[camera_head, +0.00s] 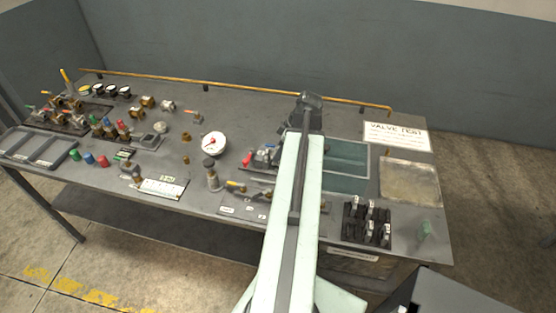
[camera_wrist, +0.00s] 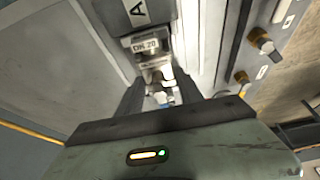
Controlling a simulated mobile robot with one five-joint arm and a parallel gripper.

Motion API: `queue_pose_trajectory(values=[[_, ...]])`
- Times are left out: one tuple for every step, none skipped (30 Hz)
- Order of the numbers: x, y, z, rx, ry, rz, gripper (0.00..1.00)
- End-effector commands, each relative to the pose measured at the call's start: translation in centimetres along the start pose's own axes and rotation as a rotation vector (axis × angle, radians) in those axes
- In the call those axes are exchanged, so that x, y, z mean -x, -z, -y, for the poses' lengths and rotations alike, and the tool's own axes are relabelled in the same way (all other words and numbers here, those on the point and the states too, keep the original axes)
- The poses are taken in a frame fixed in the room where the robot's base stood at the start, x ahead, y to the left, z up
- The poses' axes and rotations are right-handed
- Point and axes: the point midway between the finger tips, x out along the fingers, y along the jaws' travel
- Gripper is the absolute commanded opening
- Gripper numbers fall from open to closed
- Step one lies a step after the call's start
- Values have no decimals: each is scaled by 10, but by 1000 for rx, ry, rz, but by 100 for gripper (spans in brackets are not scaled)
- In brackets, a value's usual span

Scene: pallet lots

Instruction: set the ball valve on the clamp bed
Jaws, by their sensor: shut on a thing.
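In the wrist view my gripper (camera_wrist: 160,97) has its two dark fingers on either side of a small metallic valve (camera_wrist: 158,78), with a pale blue-white part between the fingertips. The valve sits right at a dark block marked "A" and "DN 20" (camera_wrist: 146,46), which looks like the clamp bed. I cannot tell whether the valve rests on it or is just above it. In the camera_head view my pale green arm hides the gripper and the valve. A grey fixture with a blue part (camera_head: 265,156) shows just left of the arm.
Left of the arm stand a white gauge (camera_head: 214,143), an upright grey cylinder (camera_head: 211,178) and a labelled plate (camera_head: 240,206). Right of it are a teal tray (camera_head: 347,152), a beige tray (camera_head: 410,182) and a black rack (camera_head: 367,224). A yellow rail (camera_head: 240,85) runs along the back.

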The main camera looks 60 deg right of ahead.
Motion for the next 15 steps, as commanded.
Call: queue_pose_trajectory(values=[[-14, -6, 0, 0, 0, -1, 0], [-15, -6, 0, 0, 0, -1, 0], [-14, -6, 0, 0, 0, -1, 0], [-13, -5, 0, 0, 0, -1, 0], [-12, -4, 0, 0, 0, -1, 0], [-11, -4, 0, 0, 0, -1, 0], [-11, -4, 0, 0, 0, -1, 0], [-11, -4, 0, 1, 0, -1, 0], [-11, -4, 0, 1, 0, -1, 0], [-12, -4, 0, 1, 0, -1, 0], [-13, -5, 0, 1, 0, -1, 0], [-15, -5, 0, 1, 0, -1, 0], [-15, -5, 0, 1, 0, 0, 46], [-14, -5, 0, 1, 0, 0, 54], [-14, -5, 0, 1, 0, 0, 65]])
